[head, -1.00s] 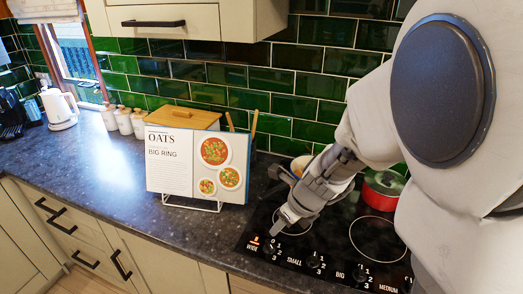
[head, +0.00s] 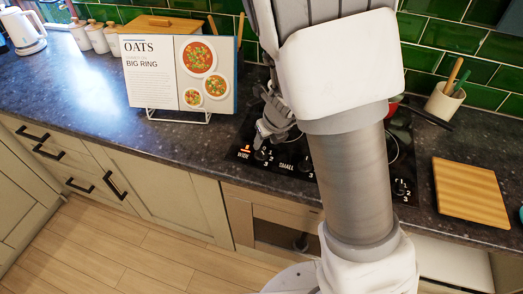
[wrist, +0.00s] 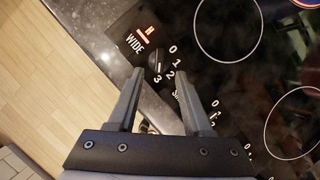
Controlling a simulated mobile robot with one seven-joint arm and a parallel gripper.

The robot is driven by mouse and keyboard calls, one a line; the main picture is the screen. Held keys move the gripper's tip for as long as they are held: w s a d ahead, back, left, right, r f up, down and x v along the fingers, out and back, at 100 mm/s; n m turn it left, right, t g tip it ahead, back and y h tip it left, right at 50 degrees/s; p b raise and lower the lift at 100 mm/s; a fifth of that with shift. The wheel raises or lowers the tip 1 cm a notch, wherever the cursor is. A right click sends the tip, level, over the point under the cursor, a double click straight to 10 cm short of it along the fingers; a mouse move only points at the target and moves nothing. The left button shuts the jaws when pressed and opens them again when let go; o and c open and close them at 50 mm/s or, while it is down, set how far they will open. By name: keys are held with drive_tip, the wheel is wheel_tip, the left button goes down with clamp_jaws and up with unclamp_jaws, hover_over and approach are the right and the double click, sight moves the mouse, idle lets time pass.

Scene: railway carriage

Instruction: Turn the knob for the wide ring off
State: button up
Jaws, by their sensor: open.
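The wide-ring knob (wrist: 154,60) is a small dark knob beside the label WIDE, with numbers 0 to 3 around it. A pale mark shows on it; I cannot tell surely which number it points to. An orange-red light with an H (wrist: 147,31) glows by the label, and the glow also shows in the head view (head: 246,149). My gripper (wrist: 160,80) is open and empty, with its fingertips just short of the knob and to either side of it in the picture. In the head view, my gripper (head: 264,132) is over the hob's front left corner.
The black hob (wrist: 225,75) has more knobs along its front, partly hidden by my arm in the head view. A recipe stand (head: 160,85) reading BIG RING stands left. A wooden board (head: 470,190) and utensil pot (head: 444,102) are right.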

sight(261, 150)
drive_tip(key=b+x, duration=0.2)
drive_tip(key=x, duration=0.4)
drive_tip(key=shift+w+f, duration=0.1)
drive_tip(key=shift+f, duration=0.05)
drive_tip(key=shift+c, duration=0.2)
clamp_jaws()
